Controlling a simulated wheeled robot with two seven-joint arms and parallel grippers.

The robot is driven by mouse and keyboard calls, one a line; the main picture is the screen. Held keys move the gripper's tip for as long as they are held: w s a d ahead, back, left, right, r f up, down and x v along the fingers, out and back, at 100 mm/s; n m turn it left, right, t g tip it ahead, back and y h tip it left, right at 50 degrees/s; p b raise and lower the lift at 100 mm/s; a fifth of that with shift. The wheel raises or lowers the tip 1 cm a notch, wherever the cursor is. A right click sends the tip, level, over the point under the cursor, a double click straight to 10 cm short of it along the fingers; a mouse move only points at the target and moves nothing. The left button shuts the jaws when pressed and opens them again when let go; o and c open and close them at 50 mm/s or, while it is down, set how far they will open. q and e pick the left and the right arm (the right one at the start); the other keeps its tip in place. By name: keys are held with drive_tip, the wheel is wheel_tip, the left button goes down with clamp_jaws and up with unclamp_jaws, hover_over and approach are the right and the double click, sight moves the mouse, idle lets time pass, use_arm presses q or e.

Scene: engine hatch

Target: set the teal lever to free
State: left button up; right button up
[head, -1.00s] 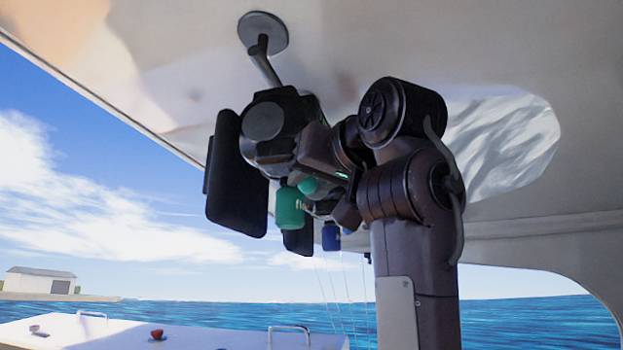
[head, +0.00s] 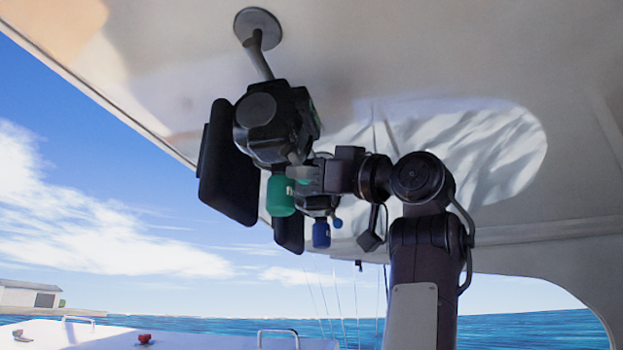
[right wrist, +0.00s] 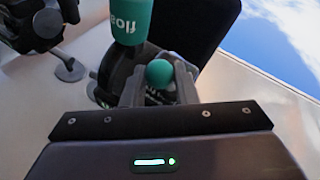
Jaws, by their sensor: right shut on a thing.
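The teal lever's round knob (right wrist: 159,73) sits between the two fingers of my right gripper (right wrist: 158,84) in the right wrist view. The gripper is shut on it. In the head view my right gripper (head: 301,173) reaches in from the right, and its fingers hide most of the knob. A teal cylinder (head: 280,195) hangs just left of the fingers. The lever's arm and any setting marks are mostly hidden. My left gripper is not in view.
A dark housing (head: 275,122) hangs from the pale ceiling by a rod, with a flat black panel (head: 228,165) at its left. A blue cylinder (head: 321,235) and a small blue knob (head: 337,223) hang below my right gripper. Open air lies below them.

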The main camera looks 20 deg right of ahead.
drive_tip(key=n+y, duration=0.1)
drive_tip(key=n+g+y+b, duration=0.1)
drive_tip(key=shift+w+n, duration=0.3)
drive_tip(key=shift+w, duration=0.1)
drive_tip(key=shift+n+y, duration=0.3)
drive_tip(key=shift+n, duration=0.1)
drive_tip(key=shift+s+d+r+g+y, duration=0.1)
drive_tip(key=shift+r+g+y, duration=0.1)
drive_tip(key=shift+g+y, duration=0.1)
